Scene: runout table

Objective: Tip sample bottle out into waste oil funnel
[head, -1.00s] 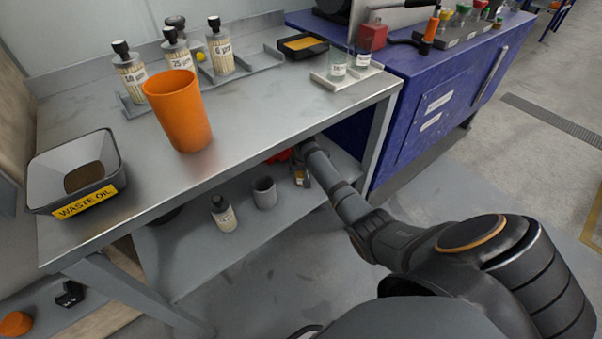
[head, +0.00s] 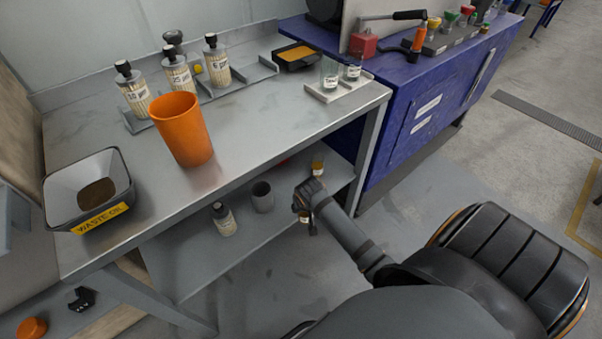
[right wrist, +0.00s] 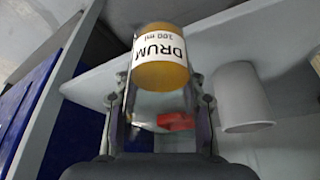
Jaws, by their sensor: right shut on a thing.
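A clear sample bottle labelled DRUM 100 ml (right wrist: 160,48), with amber oil in it, is between the fingers of my right gripper (right wrist: 160,112). The right wrist view is upside down; the oil lies at the bottle's base, so it looks upright. The waste oil funnel (head: 60,212), a grey tray with dark rim and yellow label, sits at the left of the table top. My left gripper is not in view.
An orange cup (head: 182,130) stands between the funnel and several labelled bottles (head: 178,75). The table's front edge lies above my gripper.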

